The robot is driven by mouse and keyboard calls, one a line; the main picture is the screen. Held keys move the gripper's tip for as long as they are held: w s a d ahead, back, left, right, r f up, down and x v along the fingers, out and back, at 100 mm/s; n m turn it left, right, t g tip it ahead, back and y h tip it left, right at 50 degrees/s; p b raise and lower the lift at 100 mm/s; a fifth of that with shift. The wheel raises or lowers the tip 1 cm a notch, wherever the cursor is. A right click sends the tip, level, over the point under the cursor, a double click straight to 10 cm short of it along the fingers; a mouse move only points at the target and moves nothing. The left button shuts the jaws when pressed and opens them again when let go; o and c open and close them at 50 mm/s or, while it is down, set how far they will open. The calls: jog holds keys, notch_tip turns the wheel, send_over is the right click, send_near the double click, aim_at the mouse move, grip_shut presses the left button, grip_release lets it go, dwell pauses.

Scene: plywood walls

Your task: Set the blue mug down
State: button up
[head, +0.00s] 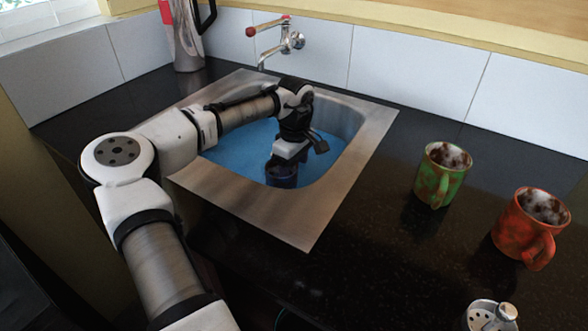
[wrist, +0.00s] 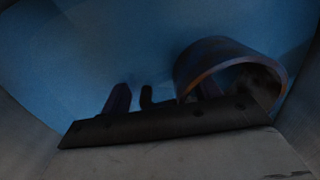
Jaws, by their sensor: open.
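The blue mug (head: 281,178) is dark and sits low inside the sink, directly under my gripper (head: 288,160). In the wrist view its round rim (wrist: 222,50) shows at the right, with the opening facing partly towards the camera. My gripper (wrist: 162,94) is open. One finger is left of the mug, and the other appears at the mug's opening, overlapping the rim. A small dark curved piece between the fingers may be the handle. The head view hides the fingertips, and I cannot tell whether they touch the mug or whether its base rests on the sink bottom.
The metal sink (head: 318,215) has a blue bottom and raised walls around my gripper. A tap (head: 290,42) is on the tiled wall behind. A green mug (head: 440,176) and a red mug (head: 522,232) stand right on the dark counter, a metal item (head: 488,316) in front. A flask (head: 186,38) stands back left.

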jog(key=shift+r, duration=0.1)
notch_tip(320, 180, up, 12)
jog(key=shift+w+r, duration=0.1)
dwell(0.4)
